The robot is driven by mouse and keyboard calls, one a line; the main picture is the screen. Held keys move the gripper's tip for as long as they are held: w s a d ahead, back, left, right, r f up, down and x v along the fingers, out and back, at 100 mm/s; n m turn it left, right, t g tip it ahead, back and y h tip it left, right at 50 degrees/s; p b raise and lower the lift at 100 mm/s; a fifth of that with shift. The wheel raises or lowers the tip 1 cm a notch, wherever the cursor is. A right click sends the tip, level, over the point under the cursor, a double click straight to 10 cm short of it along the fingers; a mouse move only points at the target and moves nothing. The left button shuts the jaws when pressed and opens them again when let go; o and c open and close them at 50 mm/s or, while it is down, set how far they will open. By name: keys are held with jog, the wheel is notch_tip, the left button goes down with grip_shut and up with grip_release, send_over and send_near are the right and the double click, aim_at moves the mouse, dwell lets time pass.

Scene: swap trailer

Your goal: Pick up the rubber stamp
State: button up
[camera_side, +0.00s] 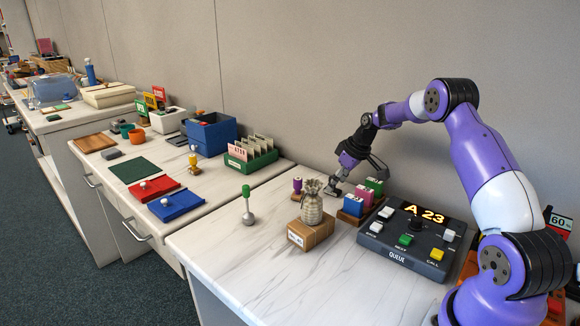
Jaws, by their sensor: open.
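My gripper (349,179) is open and low over the back of the near counter. Its fingers are above or beside the small blocks there. Just left of it stands a small purple-handled piece (297,185) that looks like a rubber stamp, apart from the fingers. Another small stamp-like piece with a yellow body (194,163) stands on the far counter. A silver piece with a green top (247,205) stands at the near counter's left. Which of these is the rubber stamp I cannot tell for sure. Nothing shows between my fingers.
Red (153,188) and blue pads (176,205) lie on the far counter. The near counter's front left is clear.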

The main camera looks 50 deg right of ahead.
jog(key=shift+x, duration=1.1)
jog(key=shift+s, duration=0.1)
grip_shut()
